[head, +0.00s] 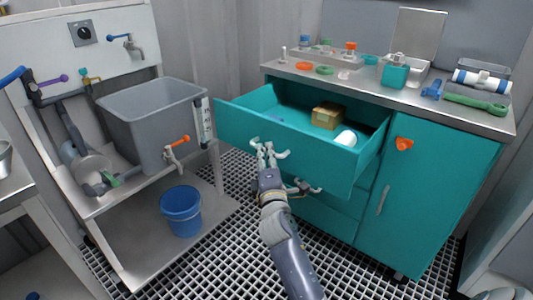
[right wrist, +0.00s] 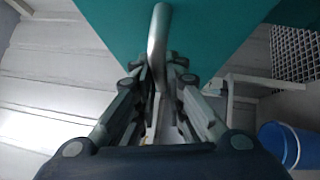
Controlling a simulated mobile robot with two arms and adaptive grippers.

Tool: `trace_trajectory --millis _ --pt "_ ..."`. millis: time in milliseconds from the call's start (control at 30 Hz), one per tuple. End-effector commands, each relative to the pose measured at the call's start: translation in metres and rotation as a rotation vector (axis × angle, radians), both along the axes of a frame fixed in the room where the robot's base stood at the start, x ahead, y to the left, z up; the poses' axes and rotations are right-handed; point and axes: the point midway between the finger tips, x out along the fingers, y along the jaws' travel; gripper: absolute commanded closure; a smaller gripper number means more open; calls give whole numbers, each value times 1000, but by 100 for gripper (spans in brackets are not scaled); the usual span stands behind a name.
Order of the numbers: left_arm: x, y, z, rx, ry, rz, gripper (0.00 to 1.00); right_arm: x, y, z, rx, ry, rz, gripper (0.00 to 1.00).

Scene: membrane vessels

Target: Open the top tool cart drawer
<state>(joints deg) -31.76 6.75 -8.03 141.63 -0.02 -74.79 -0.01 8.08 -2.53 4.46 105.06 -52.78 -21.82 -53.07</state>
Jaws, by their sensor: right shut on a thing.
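The teal tool cart (head: 430,190) stands at the right with a grey top. Its top drawer (head: 300,150) is pulled well out toward me. A cardboard box (head: 327,116) and a white cylinder (head: 346,138) lie inside it. My right gripper (head: 268,155) is at the drawer's front, shut on the drawer handle. In the right wrist view the metal handle (right wrist: 158,40) runs between the fingers of my right gripper (right wrist: 160,85), against the teal front. My left gripper is not in view.
Lower drawers and a door with a handle (head: 384,200) are closed. Small parts and tools lie on the cart top (head: 420,98). A grey bin (head: 150,125) and a blue bucket (head: 181,210) stand on the metal rack at the left. The grated floor (head: 235,255) is open in front.

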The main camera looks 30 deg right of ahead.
Motion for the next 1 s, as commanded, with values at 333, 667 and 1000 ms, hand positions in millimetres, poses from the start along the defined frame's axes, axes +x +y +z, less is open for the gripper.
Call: trace_trajectory --millis 333,667,1000 --pt "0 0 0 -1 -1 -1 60 0 -1 -1 0 2 0 69" --pt "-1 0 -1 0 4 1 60 -12 5 -4 1 3 1 69" --pt "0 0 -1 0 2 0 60 -59 24 -11 2 2 0 69"
